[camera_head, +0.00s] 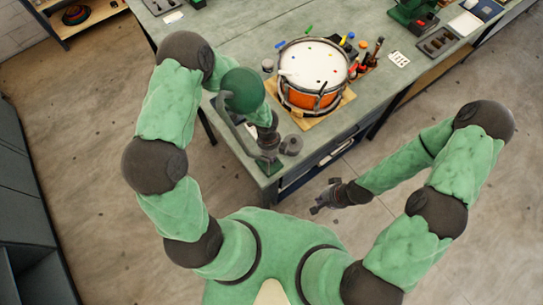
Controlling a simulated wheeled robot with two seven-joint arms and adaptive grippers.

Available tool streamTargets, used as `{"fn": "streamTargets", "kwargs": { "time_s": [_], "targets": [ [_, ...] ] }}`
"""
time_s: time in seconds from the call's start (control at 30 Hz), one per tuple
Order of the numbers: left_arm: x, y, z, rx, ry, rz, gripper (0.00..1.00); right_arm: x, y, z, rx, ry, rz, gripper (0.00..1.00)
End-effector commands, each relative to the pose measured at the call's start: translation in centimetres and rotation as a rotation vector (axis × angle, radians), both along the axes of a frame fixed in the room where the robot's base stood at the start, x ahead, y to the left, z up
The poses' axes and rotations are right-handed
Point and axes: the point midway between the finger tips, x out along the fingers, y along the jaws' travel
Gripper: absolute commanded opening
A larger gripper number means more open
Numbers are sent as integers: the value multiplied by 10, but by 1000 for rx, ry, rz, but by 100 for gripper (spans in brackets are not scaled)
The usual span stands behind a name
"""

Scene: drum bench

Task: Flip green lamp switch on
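The green lamp stands at the near left corner of the workbench. Its round dark green shade (242,90) is on a curved stem above a small green base (269,165). The switch is too small or hidden to make out. My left forearm passes behind the shade, and my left gripper (268,143) points down close above the lamp base. I cannot tell whether it touches the base or whether its fingers are open. My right gripper (320,204) hangs over the floor in front of the bench, away from the lamp; its fingers are too small to judge.
A drum (313,72) with an orange shell sits on a wooden board (327,112) right of the lamp. The bench top (235,35) left of the drum is mostly clear.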

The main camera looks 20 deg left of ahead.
Motion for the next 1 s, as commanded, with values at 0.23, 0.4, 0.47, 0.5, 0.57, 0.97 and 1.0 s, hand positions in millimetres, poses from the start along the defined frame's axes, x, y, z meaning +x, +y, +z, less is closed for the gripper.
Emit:
{"fn": "streamTargets", "kwargs": {
  "time_s": [0.23,0.4,0.47,0.5,0.57,0.97,1.0],
  "targets": [
    [-2,-2,-6,-1,1,0,0,0,0,-4,0,0,0,0],
    [-2,-1,-6,-1,2,0,0,0,0,-3,0,0,0,0],
    [-1,0,-5,0,3,0,0,0,0,-2,0,0,0,0],
    [0,1,-4,0,3,0,0,0,0,0,0,0,0,0],
    [1,3,-3,0,3,1,0,0,0,2,0,0,0,0],
    [8,11,0,0,1,0,0,0,0,9,0,0,0,0],
    [8,11,0,0,1,0,0,0,0,9,0,0,0,0]
  ]
}}
